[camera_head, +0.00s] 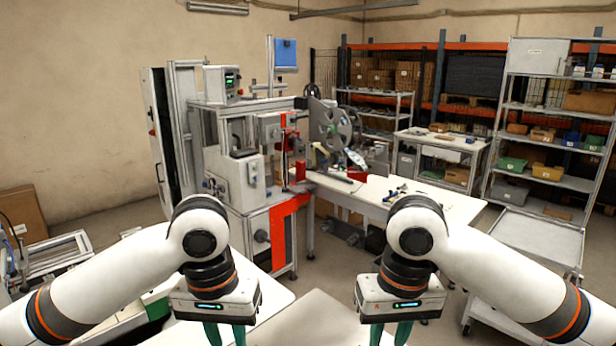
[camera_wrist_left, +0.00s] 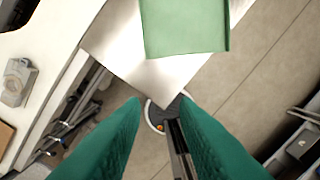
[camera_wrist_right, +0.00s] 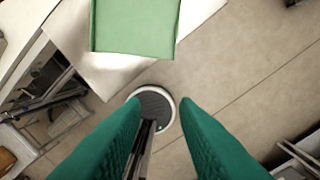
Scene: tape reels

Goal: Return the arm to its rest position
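My left gripper (camera_head: 226,334) hangs down at the bottom of the head view, with its green fingers partly cut off by the lower edge. In the left wrist view its fingers (camera_wrist_left: 160,115) are apart with nothing between them but the floor and part of my base further below. My right gripper (camera_head: 390,334) hangs down to the right of it, also cut off at the lower edge. In the right wrist view its fingers (camera_wrist_right: 162,115) are apart and empty. Both arms are bent in a near mirror pose.
A machine with a tape reel (camera_head: 330,125) stands ahead, beside a white worktable (camera_head: 350,192). A green tray (camera_wrist_left: 185,28) lies on a pale surface at the top of the left wrist view. Shelving (camera_head: 550,110) and a cart (camera_head: 535,240) stand at the right.

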